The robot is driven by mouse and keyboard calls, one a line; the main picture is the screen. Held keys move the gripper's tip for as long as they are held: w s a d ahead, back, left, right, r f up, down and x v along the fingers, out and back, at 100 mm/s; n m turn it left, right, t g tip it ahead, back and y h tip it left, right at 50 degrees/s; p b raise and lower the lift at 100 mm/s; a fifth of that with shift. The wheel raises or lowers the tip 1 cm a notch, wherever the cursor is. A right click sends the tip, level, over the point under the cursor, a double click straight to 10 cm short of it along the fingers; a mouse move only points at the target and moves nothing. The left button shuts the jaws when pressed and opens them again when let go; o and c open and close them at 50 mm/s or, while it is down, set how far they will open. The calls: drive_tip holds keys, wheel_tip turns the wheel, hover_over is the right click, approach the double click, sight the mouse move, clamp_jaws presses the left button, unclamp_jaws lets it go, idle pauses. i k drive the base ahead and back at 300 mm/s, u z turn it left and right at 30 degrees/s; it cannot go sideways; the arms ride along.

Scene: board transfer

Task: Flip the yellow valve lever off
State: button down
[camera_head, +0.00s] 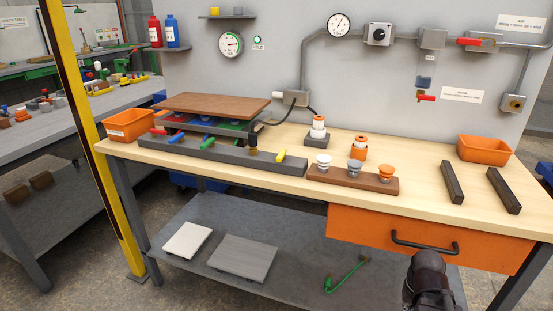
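The yellow valve lever (281,156) is small and sits near the right end of a long dark grey bar (225,158) on the workbench. It points toward the bench's front edge, slightly left. A red lever (158,131), a blue lever (176,136) and a green lever (207,142) are farther left on the same bar. A dark part, which looks like my gripper (427,262), is at the bottom right, in front of the orange drawer. It is well apart from the yellow lever. Its fingers cannot be made out, so I cannot tell whether it is open or holding anything.
A brown board (213,104) lies raised behind the bar. A dark fitting (253,145) with a hose stands left of the yellow lever. A brown strip with knobs (350,180) lies to its right. The orange drawer (400,235) has a protruding handle. Bare bench shows around two dark bars (452,182).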

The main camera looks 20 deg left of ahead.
sight(282, 154)
drive_tip(key=z, duration=0.1)
drive_tip(key=k, duration=1.2)
drive_tip(key=u, duration=1.25)
drive_tip(key=i, duration=1)
drive_tip(key=z, duration=0.05)
